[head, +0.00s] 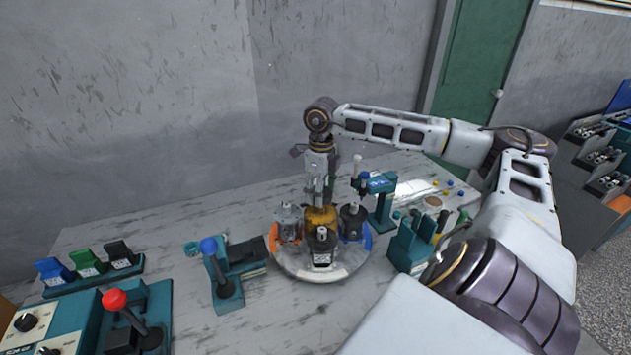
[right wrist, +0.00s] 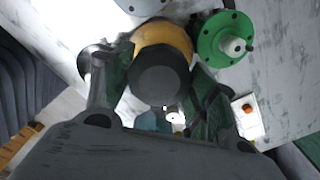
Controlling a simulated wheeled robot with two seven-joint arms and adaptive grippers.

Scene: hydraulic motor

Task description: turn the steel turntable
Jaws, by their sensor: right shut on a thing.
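The steel turntable (head: 298,268) is a round plate with orange and blue marks at its rim, in the middle of the table in the head view. It carries a grey motor (head: 288,226), a black motor (head: 354,226) and a dark motor (head: 322,250) at the front. A yellow-orange part (head: 320,218) stands at its rear. My right gripper (head: 319,198) reaches down from above at this part. In the right wrist view the yellow part (right wrist: 163,45) has a dark round end between my fingers, and the gripper is shut on it. My left gripper is not in view.
A blue-knobbed lever stand (head: 224,285) is left of the turntable. A teal press-like stand (head: 381,200) and a teal tool holder (head: 408,245) are close on its right. A control box with a red-knobbed lever (head: 115,300) is front left. A green flanged part (right wrist: 224,40) shows in the wrist view.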

